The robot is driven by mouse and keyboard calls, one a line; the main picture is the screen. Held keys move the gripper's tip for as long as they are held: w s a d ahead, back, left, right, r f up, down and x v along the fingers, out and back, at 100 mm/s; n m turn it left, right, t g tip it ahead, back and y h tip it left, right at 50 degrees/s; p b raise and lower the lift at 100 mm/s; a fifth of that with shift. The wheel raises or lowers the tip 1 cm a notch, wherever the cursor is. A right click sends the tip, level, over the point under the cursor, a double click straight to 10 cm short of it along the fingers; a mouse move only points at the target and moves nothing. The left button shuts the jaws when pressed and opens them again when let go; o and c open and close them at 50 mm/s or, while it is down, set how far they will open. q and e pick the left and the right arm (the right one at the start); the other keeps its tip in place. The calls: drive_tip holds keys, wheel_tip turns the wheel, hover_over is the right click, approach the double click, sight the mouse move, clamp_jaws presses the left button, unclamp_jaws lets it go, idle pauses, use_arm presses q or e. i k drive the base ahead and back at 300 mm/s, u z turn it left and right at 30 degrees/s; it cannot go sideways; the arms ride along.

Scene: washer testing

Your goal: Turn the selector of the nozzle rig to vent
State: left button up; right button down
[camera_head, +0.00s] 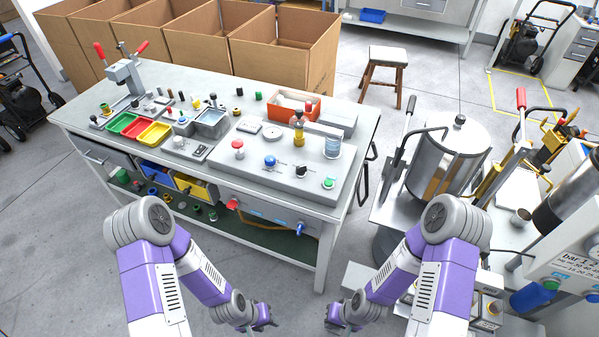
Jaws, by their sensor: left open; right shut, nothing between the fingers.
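My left gripper (268,321) is open and low in front of the bench, well apart from the knobs. My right gripper (331,322) is shut and empty, low to its right, touching nothing I can see.
The workbench (345,167) also bears red, green and yellow trays (136,124) and a lever press (125,76). Cardboard boxes (190,50) stand behind it. A steel tank (450,150) and other machines crowd the right. Open floor (60,250) lies at left.

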sight(301, 170)
drive_tip(key=u, duration=0.5)
drive_tip(key=k, duration=0.6)
drive_tip(key=u, duration=0.75)
drive_tip(key=i, duration=1.4)
drive_tip(key=z, duration=0.95)
